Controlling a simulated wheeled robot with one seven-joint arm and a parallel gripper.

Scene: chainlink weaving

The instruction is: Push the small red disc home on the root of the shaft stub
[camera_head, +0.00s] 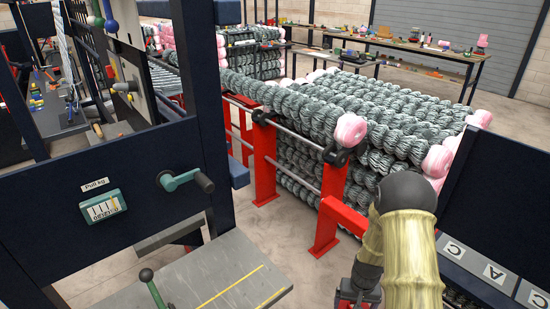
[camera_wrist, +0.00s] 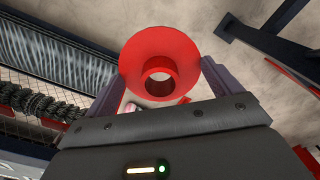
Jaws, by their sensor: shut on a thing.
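The small red disc (camera_wrist: 135,68) fills the upper middle of the wrist view, with a raised round collar and an open hole at its centre. My gripper (camera_wrist: 160,78) is shut on the disc, one grey finger at each side of it. Bare floor shows behind the disc, which appears held in the air. I cannot make out the shaft stub in either view. In the head view my arm with its pale yellow sleeve reaches down at the lower right, and the disc cannot be made out there.
A red stand (camera_head: 264,150) and large grey wire coils (camera_head: 345,110) with pink ends fill the middle right. A dark panel (camera_head: 110,185) with a crank handle (camera_head: 185,181) and a grey shelf (camera_head: 205,275) stand at the left. A dark-framed mesh (camera_wrist: 60,60) is at the wrist view's left.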

